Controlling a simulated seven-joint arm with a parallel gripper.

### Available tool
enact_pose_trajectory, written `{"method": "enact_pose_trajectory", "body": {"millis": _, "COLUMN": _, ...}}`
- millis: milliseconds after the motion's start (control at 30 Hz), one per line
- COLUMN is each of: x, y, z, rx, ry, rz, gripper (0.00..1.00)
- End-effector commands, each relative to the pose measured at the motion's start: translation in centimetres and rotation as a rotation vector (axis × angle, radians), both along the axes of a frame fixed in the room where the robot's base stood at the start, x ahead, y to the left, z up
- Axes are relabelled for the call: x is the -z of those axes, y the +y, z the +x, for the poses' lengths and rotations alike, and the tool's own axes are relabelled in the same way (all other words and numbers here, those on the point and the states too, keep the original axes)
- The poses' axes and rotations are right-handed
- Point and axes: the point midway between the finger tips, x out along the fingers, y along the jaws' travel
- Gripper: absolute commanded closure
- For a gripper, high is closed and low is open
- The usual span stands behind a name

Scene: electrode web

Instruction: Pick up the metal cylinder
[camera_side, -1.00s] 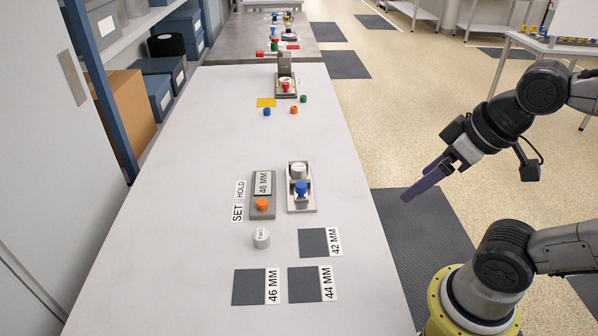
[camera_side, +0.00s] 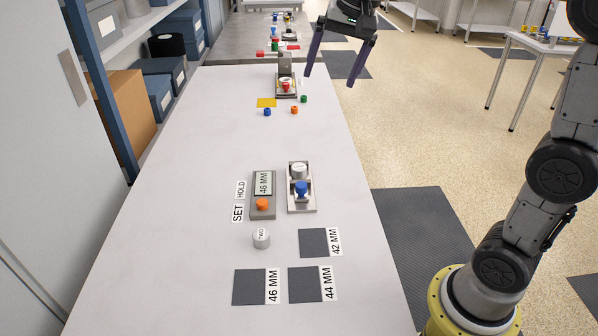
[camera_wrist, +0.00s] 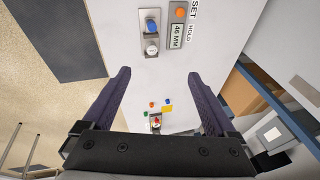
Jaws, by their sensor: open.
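A short metal cylinder (camera_side: 261,239) marked "TWO" stands upright on the bench in the side view, in front of the display unit. Another metal cylinder (camera_side: 299,171) sits in a small fixture (camera_side: 303,208) behind a blue knob (camera_side: 301,187). This second cylinder also shows in the wrist view (camera_wrist: 152,49), with the blue knob (camera_wrist: 151,27) beside it. My gripper (camera_side: 330,80) is open and empty, raised near the bench's right edge at the far end, well away from both cylinders. The cylinder marked "TWO" is not visible in the wrist view.
The display unit (camera_side: 263,186) reads "46 MM" and has an orange knob. Dark squares labelled 42 (camera_side: 312,242), 44 (camera_side: 304,285) and 46 MM (camera_side: 248,287) lie at the front. A small red-topped station (camera_side: 286,88) and coloured pieces stand farther back. The bench's middle is clear.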

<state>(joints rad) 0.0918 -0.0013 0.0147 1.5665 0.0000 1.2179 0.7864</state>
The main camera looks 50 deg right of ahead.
Motion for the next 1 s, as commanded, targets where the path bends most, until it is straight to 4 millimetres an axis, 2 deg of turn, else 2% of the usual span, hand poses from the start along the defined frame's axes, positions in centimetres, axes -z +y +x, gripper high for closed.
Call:
{"method": "enact_pose_trajectory", "body": {"millis": 33, "x": 0.9, "y": -0.7, "z": 2.1, "rx": 0.035, "ry": 0.025, "rz": 0.011, "gripper": 0.08}}
{"method": "enact_pose_trajectory", "body": {"millis": 100, "x": 2.1, "y": -1.5, "z": 4.7, "rx": 0.082, "ry": 0.054, "rz": 0.025, "gripper": 0.08}}
{"method": "enact_pose_trajectory", "body": {"millis": 167, "x": 3.4, "y": -2.3, "z": 6.7, "rx": 0.12, "ry": 0.078, "rz": 0.035, "gripper": 0.08}}
{"method": "enact_pose_trajectory", "body": {"millis": 300, "x": 7.4, "y": -4.2, "z": 11.1, "rx": 0.193, "ry": 0.141, "rz": 0.054, "gripper": 0.08}}
{"method": "enact_pose_trajectory", "body": {"millis": 500, "x": 14.7, "y": -6.8, "z": 15.3, "rx": 0.241, "ry": 0.234, "rz": 0.066, "gripper": 0.08}}
{"method": "enact_pose_trajectory", "body": {"millis": 600, "x": 17.9, "y": -7.7, "z": 16.0, "rx": 0.255, "ry": 0.279, "rz": 0.071, "gripper": 0.08}}
{"method": "enact_pose_trajectory", "body": {"millis": 700, "x": 20.2, "y": -8.2, "z": 15.9, "rx": 0.263, "ry": 0.319, "rz": 0.075, "gripper": 0.08}}
{"method": "enact_pose_trajectory", "body": {"millis": 867, "x": 22.2, "y": -8.6, "z": 15.7, "rx": 0.27, "ry": 0.34, "rz": 0.078, "gripper": 0.08}}
{"method": "enact_pose_trajectory", "body": {"millis": 1000, "x": 24.5, "y": -8.6, "z": 15.6, "rx": 0.27, "ry": 0.341, "rz": 0.078, "gripper": 0.08}}
